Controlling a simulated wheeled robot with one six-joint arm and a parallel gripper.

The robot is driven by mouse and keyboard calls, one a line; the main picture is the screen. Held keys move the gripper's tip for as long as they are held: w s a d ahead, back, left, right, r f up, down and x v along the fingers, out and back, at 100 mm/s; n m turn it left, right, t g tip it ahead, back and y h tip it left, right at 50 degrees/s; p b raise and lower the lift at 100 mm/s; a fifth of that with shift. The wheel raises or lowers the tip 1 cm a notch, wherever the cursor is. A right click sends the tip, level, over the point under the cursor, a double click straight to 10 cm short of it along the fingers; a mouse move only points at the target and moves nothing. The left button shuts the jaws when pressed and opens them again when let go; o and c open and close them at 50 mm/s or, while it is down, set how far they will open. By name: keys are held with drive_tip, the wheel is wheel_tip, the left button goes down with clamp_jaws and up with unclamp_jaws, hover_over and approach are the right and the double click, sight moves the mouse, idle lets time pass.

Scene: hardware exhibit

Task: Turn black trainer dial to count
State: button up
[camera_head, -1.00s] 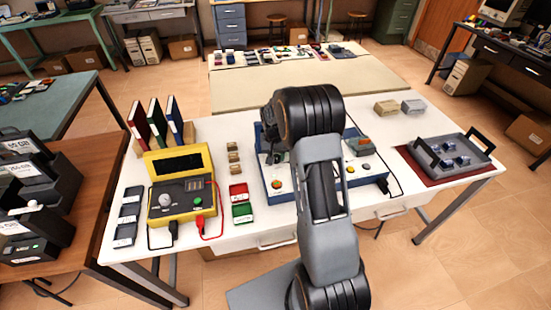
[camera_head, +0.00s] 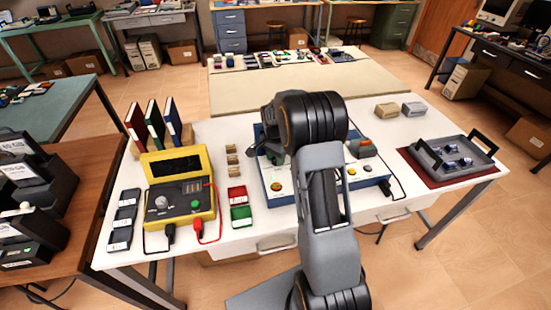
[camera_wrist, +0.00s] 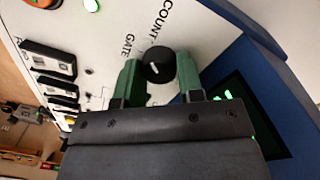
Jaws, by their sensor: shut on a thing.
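The black dial (camera_wrist: 157,65) shows in the wrist view on a white panel, with a short white pointer mark on its face. The words COUNT and GATE are printed around it, COUNT above and GATE to the upper left; a third label below is partly hidden. My gripper (camera_wrist: 159,68) is shut on the dial, one green fingertip on each side. In the head view the blue-framed trainer (camera_head: 288,188) stands on the white table, and my arm hides its middle, including the dial.
A yellow instrument (camera_head: 180,208) with a red and a black lead stands left of the trainer. Red and green boxes (camera_head: 239,205) lie between them. A grey tray (camera_head: 475,168) is at the right. In the wrist view, a dark display (camera_wrist: 250,115) sits beside the dial.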

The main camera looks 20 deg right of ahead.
drive_tip(key=shift+m, duration=0.3)
idle(0.4)
drive_tip(key=o, duration=0.9)
drive_tip(key=r, duration=1.4)
drive_tip(key=shift+w+a, duration=0.15)
drive_tip(key=shift+w, duration=0.25)
